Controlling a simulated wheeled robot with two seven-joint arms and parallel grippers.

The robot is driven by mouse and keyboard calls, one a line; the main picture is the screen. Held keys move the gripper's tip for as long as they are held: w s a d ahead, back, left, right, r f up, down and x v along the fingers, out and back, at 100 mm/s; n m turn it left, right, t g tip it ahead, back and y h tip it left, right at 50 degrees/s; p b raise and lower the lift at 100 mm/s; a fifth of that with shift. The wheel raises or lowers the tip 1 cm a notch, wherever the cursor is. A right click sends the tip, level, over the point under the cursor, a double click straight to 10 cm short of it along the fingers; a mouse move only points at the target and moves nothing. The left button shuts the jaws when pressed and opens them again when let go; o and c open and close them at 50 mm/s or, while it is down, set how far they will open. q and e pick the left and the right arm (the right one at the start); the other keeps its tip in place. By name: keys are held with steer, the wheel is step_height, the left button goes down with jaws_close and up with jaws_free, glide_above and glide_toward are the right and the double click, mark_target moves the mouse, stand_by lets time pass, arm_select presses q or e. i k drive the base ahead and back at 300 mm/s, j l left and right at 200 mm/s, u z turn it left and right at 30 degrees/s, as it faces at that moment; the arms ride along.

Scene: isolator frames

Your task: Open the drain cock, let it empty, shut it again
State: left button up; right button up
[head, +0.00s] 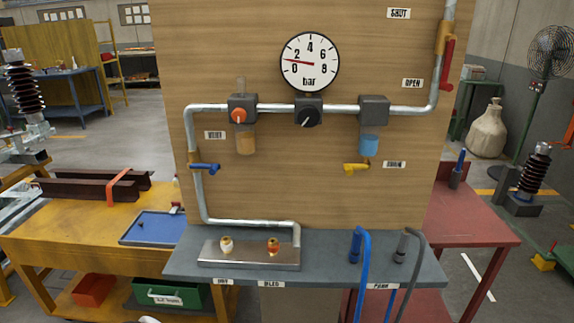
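The drain cock is a small yellow lever (355,168) beneath the right-hand bowl; it lies about level, pointing left. A label reading something like DRAIN (394,164) sits beside it. The bowl above, with blue liquid (369,145), hangs from a dark block (373,110) on the pipe. I cannot tell from the lever alone whether the cock is open or shut, and no drip or stream shows. Neither of my grippers is in view.
The gauge (310,62) reads between 0 and 2 bar. A blue lever (205,168), an amber bowl (246,142) and hoses (362,260) are nearby. The board before the drain cock is clear.

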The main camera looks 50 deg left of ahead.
mark_target(349, 167)
steer(key=u, duration=1.1)
steer(key=i+l, duration=0.1)
steer(key=l, duration=0.3)
steer(key=i+l, duration=0.1)
steer(key=l, duration=0.35)
